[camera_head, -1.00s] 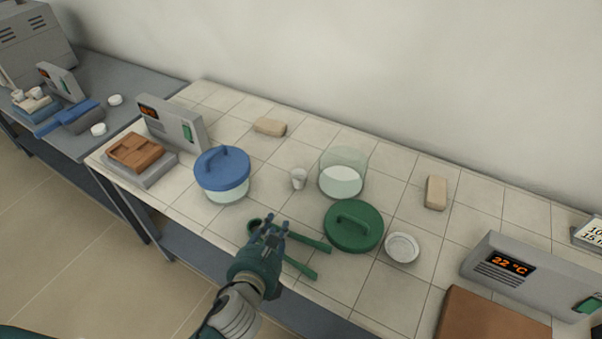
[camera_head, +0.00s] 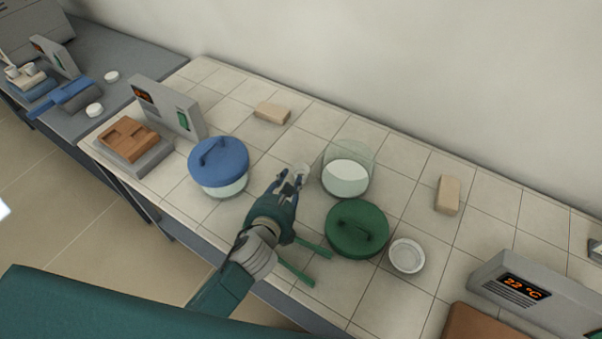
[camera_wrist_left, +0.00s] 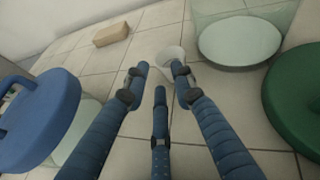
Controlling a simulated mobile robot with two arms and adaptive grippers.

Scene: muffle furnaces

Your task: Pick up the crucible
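The crucible is a small white cup (camera_head: 303,169) on the tiled bench, between the blue-lidded jar and the open glass jar. In the left wrist view the crucible (camera_wrist_left: 170,56) stands just past the fingertips, partly hidden by the right finger. My left gripper (camera_head: 290,178) reaches over the bench to the crucible, and in the head view its fingers overlap the cup. In the left wrist view its three blue fingers (camera_wrist_left: 160,74) are spread with nothing between them. Whether a finger touches the cup I cannot tell. My right gripper is not in view.
The blue-lidded jar (camera_head: 219,170) stands left of the gripper, the glass jar (camera_head: 347,172) close right. A green lid (camera_head: 357,229) and a white dish (camera_head: 406,256) lie at right. Green tongs (camera_head: 295,272) lie partly under my arm. Beige blocks (camera_head: 272,113) sit farther back.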

